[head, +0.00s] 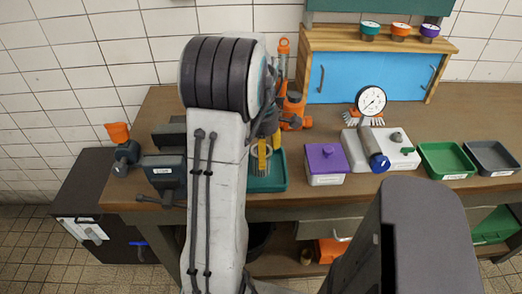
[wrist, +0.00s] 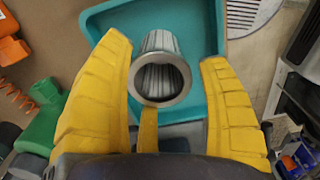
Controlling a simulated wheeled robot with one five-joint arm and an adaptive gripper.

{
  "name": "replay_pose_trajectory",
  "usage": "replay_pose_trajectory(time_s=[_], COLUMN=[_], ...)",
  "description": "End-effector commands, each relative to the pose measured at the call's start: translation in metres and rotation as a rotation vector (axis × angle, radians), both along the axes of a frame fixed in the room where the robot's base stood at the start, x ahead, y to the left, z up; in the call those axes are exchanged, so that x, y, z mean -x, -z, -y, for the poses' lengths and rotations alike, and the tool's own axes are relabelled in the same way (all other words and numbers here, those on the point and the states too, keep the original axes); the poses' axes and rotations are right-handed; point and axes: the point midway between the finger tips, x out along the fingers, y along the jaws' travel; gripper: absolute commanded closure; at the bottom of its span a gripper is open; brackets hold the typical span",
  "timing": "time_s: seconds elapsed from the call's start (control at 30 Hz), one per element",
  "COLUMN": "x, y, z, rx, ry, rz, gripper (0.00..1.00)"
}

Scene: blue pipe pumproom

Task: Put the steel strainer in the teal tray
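The steel strainer (wrist: 160,70) is a grey metal cylinder with a round open rim facing my wrist camera. It is over or in the teal tray (wrist: 205,25); I cannot tell whether its far end touches the tray floor. My gripper (wrist: 165,60) has its yellow fingers spread on either side of the strainer, with teal showing in narrow gaps beside it. In the head view the tray (head: 277,184) is on the bench, partly hidden behind my arm. There my gripper (head: 262,152) is above the tray, with the strainer (head: 262,170) just below the fingers.
A purple-lidded box (head: 326,165) stands right of the tray. An orange tool (head: 293,110) stands behind the tray.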

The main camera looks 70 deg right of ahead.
Motion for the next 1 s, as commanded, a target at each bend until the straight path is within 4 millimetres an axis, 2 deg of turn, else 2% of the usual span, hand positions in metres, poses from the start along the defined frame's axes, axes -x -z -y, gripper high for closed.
replay_pose_trajectory(time_s=[0.27, 0.43, 0.8, 1.0], x=[0.0, 0.0, 0.0, 0.0], y=[-0.001, -0.013, -0.075, -0.103], z=[0.0, 0.001, 0.001, 0.001], rx=[0.0, 0.003, 0.004, 0.002], ry=[0.0, 0.0, 0.0, 0.0], rz=[0.0, 0.0, 0.0, 0.0], gripper=[0.3, 0.3, 0.3, 0.3])
